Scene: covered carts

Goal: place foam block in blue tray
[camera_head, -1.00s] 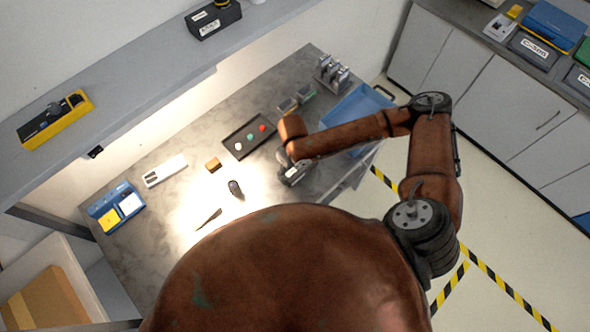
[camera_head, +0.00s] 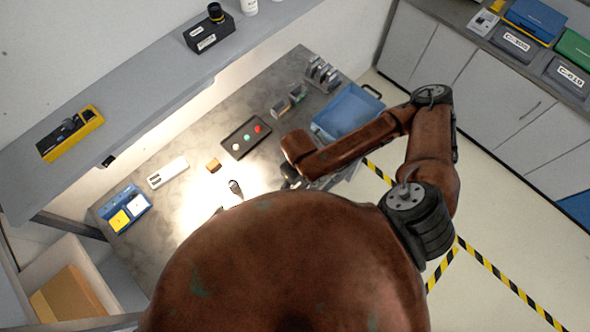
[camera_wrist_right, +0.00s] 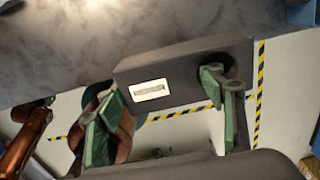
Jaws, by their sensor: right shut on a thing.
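My right gripper (camera_wrist_right: 165,105), with green-padded fingers, is shut on a dark grey block (camera_wrist_right: 190,68) with a white label, seemingly the foam block. In the head view my right gripper (camera_head: 290,178) is near the table's front edge, partly hidden by my own body, and the block cannot be made out there. The blue tray (camera_head: 322,128) with a dark handle stands at the right end of the table, beyond my right forearm. I see nothing in its visible part.
A black tray (camera_head: 232,149) with coloured buttons lies mid-table. A small tan block (camera_head: 213,165), a white holder (camera_head: 168,172) and a blue bin (camera_head: 107,211) with yellow and white parts lie further left. Grey stands (camera_head: 320,72) are behind the tray. A shelf runs along the wall.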

